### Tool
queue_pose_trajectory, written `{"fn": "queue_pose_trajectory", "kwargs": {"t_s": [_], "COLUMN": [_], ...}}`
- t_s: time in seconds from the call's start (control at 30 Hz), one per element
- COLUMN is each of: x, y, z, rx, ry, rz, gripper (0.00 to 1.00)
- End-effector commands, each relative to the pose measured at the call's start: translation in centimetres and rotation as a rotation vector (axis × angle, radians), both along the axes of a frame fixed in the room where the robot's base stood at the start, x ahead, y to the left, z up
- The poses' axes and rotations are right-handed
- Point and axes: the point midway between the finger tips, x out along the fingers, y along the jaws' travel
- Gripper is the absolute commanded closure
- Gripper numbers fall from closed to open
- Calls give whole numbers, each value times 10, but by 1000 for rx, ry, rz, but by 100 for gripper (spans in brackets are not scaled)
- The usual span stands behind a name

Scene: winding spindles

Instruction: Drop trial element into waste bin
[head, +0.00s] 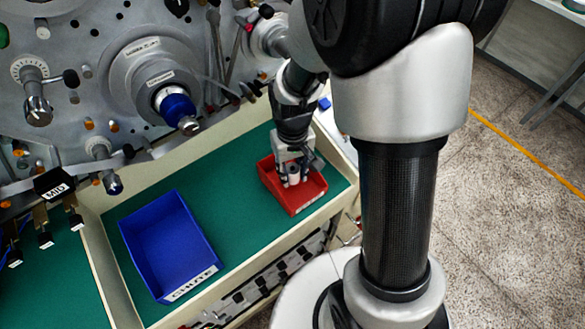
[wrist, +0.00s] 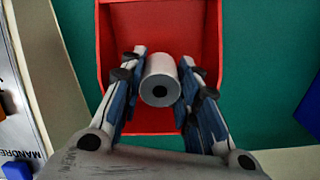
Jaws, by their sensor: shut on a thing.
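A small light grey cylinder with a dark round hole in its end (wrist: 160,82), which looks like the trial element, sits between the fingers of my gripper (wrist: 160,88). The fingers are shut on its two sides. In the head view my gripper (head: 293,176) points down over the red bin (head: 310,202), with the cylinder (head: 293,181) at its tips. The wrist view shows the bin's red inside (wrist: 160,35) behind the cylinder. I cannot tell how far the cylinder is above the bin floor. The red bin's front label is too small to read.
A blue bin marked CHUTE (head: 168,245) stands to the left on the green work surface (head: 240,220). A raised pale edge (head: 345,165) borders the surface on the right. Machine spindles, one with a blue part (head: 176,108), stick out at the back.

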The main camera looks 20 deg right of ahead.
Motion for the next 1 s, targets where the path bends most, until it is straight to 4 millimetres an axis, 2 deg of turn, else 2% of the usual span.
{"fn": "queue_pose_trajectory", "kwargs": {"t_s": [0.3,0.33,0.67,1.0], "x": [0,0,0,0], "y": [0,0,0,0], "z": [-2,-2,-2,0], "rx": [0,0,0,0], "ry": [-1,-1,-1,-1], "rz": [0,0,0,0], "gripper": [94,70,48,47]}}
